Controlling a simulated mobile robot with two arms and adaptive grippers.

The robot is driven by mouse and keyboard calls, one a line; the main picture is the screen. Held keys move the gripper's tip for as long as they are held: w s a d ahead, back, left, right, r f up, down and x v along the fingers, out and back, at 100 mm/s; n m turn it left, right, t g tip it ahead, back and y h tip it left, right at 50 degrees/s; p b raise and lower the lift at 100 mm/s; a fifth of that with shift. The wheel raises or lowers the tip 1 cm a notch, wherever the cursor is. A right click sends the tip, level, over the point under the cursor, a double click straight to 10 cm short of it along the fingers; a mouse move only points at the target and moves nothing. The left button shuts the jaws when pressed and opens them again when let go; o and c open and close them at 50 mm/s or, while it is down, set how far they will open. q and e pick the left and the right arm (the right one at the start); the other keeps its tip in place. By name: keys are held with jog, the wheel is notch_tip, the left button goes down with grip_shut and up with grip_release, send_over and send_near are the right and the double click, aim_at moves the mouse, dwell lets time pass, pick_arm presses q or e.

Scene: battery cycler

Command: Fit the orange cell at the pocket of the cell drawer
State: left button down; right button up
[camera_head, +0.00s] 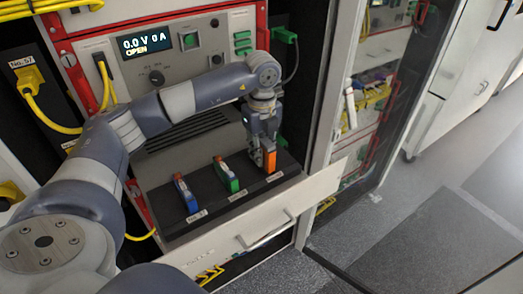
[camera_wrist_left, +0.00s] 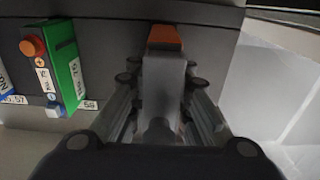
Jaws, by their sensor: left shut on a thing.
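My left gripper (camera_head: 263,151) points down at the right end of the open cell drawer (camera_head: 250,207) in the head view. It is shut on the orange cell (camera_head: 270,160), which stands about upright at the rightmost position, behind a small white label. In the left wrist view the orange top of the cell (camera_wrist_left: 164,36) shows just beyond the fingers (camera_wrist_left: 163,75). The fingers hide the rest of the cell and the pocket, so I cannot tell how deep it sits. My right gripper is not in view.
A green cell (camera_head: 227,176) and a blue cell (camera_head: 186,196) stand in the drawer to the left. The cycler panel behind shows "0.0 V 0 A OPEN" on its display (camera_head: 145,44). A yellow cable (camera_head: 52,118) hangs at the left. The drawer's handle (camera_head: 267,233) is in front.

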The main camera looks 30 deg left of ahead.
pick_arm(q)
jog(key=shift+f+b, duration=0.45)
jog(key=shift+f, duration=0.2)
dwell(0.5)
